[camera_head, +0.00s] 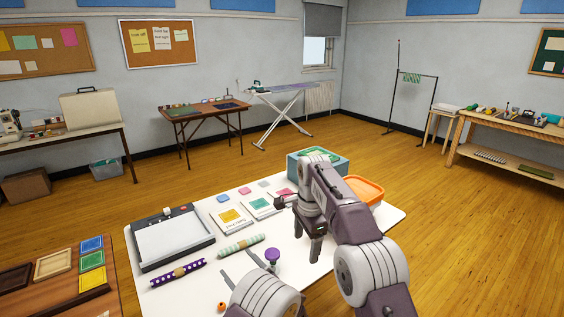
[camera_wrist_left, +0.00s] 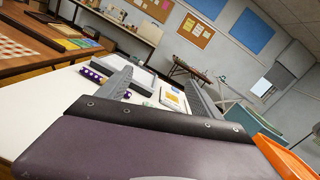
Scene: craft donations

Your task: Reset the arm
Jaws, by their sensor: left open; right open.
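My left gripper (camera_head: 238,264) is open and low over the near part of the white table (camera_head: 205,290), its grey fingers apart. In the left wrist view its fingers (camera_wrist_left: 160,95) are spread, with nothing held between them. My right gripper (camera_head: 308,238) points down over the table's right part, open and apparently empty. Its arm hides part of the table and of the items behind it. A purple polka-dot roll (camera_head: 178,274) and a pale green roll (camera_head: 241,245) lie on the table near the left gripper. A purple knobbed item (camera_head: 272,256) stands just right of its fingers.
A paper trimmer or tray (camera_head: 172,240) and several coloured cards (camera_head: 232,217) lie farther back on the table. A teal box (camera_head: 335,164) and an orange bin (camera_head: 367,190) stand at the right. A small orange item (camera_head: 221,306) lies near the front. A wooden table (camera_head: 60,300) stands left.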

